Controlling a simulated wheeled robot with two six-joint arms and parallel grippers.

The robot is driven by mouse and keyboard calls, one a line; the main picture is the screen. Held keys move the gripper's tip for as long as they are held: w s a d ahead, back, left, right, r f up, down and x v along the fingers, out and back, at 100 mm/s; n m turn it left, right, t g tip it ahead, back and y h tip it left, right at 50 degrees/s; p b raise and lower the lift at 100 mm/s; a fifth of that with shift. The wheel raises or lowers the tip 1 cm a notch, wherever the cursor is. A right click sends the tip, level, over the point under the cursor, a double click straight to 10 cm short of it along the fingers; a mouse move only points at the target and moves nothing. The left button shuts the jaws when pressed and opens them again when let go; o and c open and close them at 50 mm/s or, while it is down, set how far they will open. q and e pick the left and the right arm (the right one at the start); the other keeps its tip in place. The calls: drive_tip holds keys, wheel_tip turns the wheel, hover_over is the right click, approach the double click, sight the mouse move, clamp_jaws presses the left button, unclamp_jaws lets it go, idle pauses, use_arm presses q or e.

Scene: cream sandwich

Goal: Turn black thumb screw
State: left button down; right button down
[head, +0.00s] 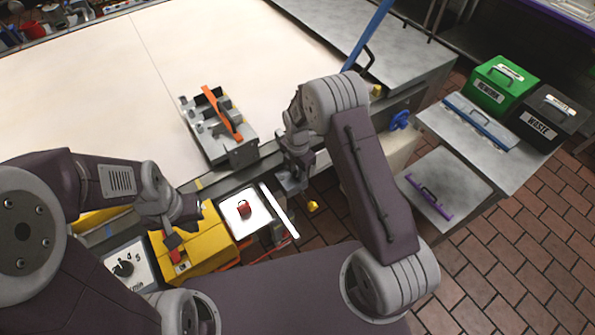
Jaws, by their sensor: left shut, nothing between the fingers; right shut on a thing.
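I cannot make out a black thumb screw; it is hidden or too small to tell. My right gripper (291,186) points down beside the table's front edge, right of the white plate with a red knob. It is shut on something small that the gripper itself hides. My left gripper (187,213) is shut and empty above the yellow box (205,246), near a red part on that box. A metal fixture (204,132) with an orange bar (221,112) lies on the table near its front edge, apart from both grippers.
The cream table (110,75) is mostly clear. The red knob (244,210) and a dial panel (119,272) are at the front. A blue handwheel (399,120) is to the right. Green (498,88) and dark (546,118) bins stand on a side table. The brick floor is open.

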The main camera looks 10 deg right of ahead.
drive_tip(key=shift+w+r+n, duration=0.15)
drive_tip(key=shift+w+n, duration=0.05)
drive_tip(key=shift+n, duration=0.6)
drive_tip(key=c, duration=1)
unclamp_jaws()
drive_tip(key=shift+s, duration=0.1)
wheel_tip(320, 180, up, 9)
drive_tip(key=shift+b, duration=0.75)
